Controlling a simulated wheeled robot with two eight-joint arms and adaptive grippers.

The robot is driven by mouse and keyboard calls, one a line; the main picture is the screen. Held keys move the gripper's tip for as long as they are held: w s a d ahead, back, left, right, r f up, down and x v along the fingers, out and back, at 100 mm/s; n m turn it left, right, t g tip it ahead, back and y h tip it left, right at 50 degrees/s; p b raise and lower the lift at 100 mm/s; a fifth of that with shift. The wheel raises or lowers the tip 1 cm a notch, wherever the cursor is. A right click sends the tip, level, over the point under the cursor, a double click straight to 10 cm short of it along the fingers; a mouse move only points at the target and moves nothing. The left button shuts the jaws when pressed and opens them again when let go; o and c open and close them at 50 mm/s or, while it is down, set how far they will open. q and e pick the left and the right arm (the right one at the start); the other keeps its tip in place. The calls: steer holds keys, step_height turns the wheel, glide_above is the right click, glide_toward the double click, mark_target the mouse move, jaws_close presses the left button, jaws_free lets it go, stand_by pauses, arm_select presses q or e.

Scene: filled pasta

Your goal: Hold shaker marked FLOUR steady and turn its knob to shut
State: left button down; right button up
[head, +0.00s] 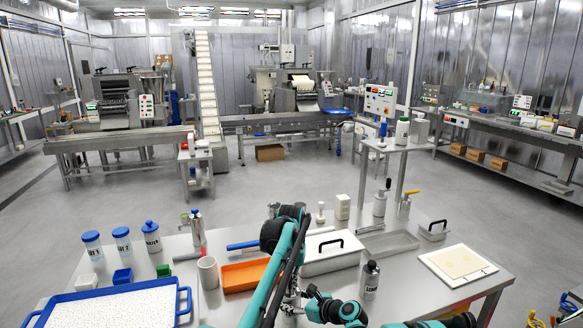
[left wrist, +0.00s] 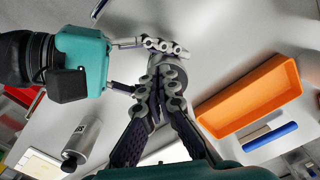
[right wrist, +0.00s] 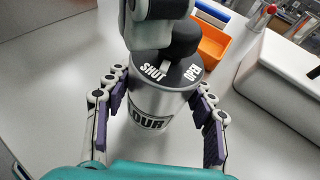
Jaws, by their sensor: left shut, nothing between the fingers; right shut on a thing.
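The shaker marked FLOUR (right wrist: 158,103) stands upright in the right wrist view, a pale cylinder with a dark lid lettered SHUT and OPEN. My right gripper (right wrist: 158,82) is shut on its body, one finger on each side. My left gripper (left wrist: 166,74) is shut with nothing between its fingers, at the shaker's top. Its dark parts cover the far side of the lid and most of the knob. A small pale pointer (right wrist: 166,67) shows beside the word SHUT. In the head view my left arm hides most of the shaker.
An orange tray (head: 243,275) and a lidded white box (head: 330,262) lie behind the grippers. A metal bottle (head: 370,281) stands to the right. A grey mug (head: 208,273) and a blue-rimmed tray (head: 60,297) are on the left. Bare table lies around the shaker.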

arm_select(q)
steer(key=shift+w+a, duration=0.2)
steer(key=shift+a, duration=0.1)
stand_by(0.4)
steer(key=shift+s, duration=0.1)
arm_select(e)
steer(key=shift+s, duration=0.1)
arm_select(q)
step_height(320, 180, up, 6)
steer(key=shift+s, duration=0.35)
stand_by(0.4)
arm_select(e)
steer(key=o, duration=1.5)
steer(key=shift+o, duration=0.2)
steer(key=shift+d, duration=0.1)
